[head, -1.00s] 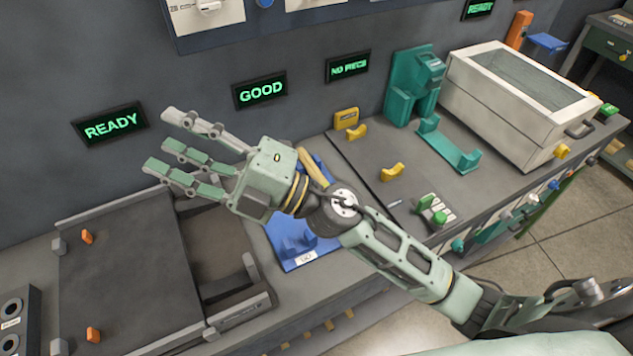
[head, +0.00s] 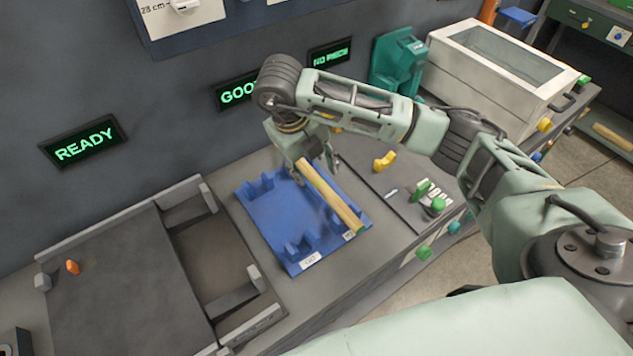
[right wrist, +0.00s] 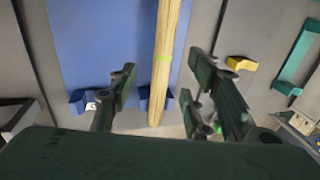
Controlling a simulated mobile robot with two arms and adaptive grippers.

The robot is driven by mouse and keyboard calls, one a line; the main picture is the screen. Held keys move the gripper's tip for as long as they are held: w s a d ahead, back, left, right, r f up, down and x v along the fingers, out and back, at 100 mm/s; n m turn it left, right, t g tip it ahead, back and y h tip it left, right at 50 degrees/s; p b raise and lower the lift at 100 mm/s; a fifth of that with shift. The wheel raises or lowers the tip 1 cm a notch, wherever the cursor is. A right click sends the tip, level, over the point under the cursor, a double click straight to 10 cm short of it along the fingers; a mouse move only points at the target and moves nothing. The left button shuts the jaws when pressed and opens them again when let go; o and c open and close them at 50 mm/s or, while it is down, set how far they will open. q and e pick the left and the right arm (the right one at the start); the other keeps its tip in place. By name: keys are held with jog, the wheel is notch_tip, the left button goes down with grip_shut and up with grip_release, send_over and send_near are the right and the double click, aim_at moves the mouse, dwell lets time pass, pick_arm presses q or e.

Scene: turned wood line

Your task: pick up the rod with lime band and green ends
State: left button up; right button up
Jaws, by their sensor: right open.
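The wooden rod (head: 327,193) lies across the right part of a blue tray (head: 272,213). Its near end is green in the head view; its far end is hidden at my right gripper (head: 315,168). In the right wrist view the rod (right wrist: 168,30) shows a lime band and runs between the spread fingers of the right gripper (right wrist: 162,78). The gripper is open, points down over the far part of the rod and holds nothing. My left gripper is not in view.
A dark grey fixture (head: 125,285) with an orange peg (head: 72,267) is left of the tray. To the right are a yellow holder (head: 385,161), a teal stand (head: 396,62) and a white box with a window (head: 500,70). A wall with lit signs stands behind.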

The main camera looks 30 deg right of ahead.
aim_at(320, 183)
jog(key=p+x, duration=0.1)
jog(key=x, duration=0.1)
jog(key=p+x, duration=0.1)
jog(key=x, duration=0.1)
jog(key=p+x, duration=0.1)
jog(key=x, duration=0.1)
jog(key=shift+d+f, duration=0.1)
jog(key=shift+d, duration=0.2)
jog(key=shift+f, duration=0.6)
grip_shut()
